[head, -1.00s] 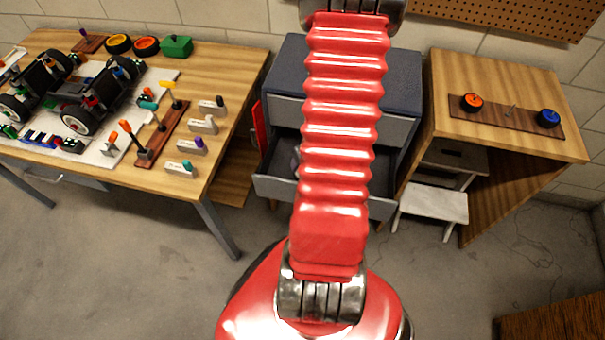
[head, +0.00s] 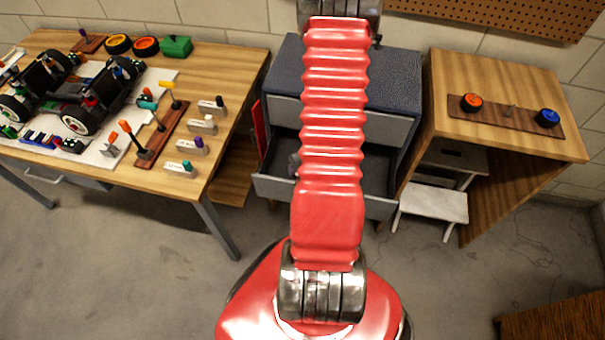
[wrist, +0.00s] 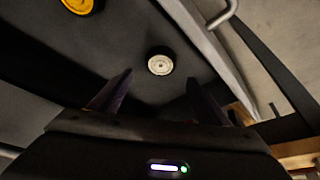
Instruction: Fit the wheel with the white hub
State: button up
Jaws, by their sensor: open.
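The wheel with the white hub (wrist: 160,65) lies flat in the open drawer (head: 381,204), its pale hub facing up inside a dark tyre. It shows in the wrist view just beyond my gripper (wrist: 158,92). My gripper is open, its two dark fingers apart, with the wheel ahead of the gap and nothing between them. In the head view my red arm hides most of the drawer's inside, and I cannot make out the gripper. The car chassis (head: 75,97) stands on the left table, with wheels on it.
A yellow-hubbed wheel (wrist: 83,4) lies in the drawer, left of the white one. The drawer's front wall (wrist: 205,45) runs close by on the right. The left table (head: 225,105) holds tools, labelled stands and a green box (head: 176,46). A right table (head: 560,150) holds orange and blue knobs.

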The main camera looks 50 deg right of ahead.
jog(key=shift+x, duration=0.75)
jog(key=shift+s+x, duration=0.2)
jog(key=shift+x, duration=2.45)
jog(key=shift+a, duration=0.2)
jog(key=shift+c, duration=0.7)
jog(key=c, duration=1)
jog(key=shift+r, duration=0.1)
notch_tip(320, 180, up, 28)
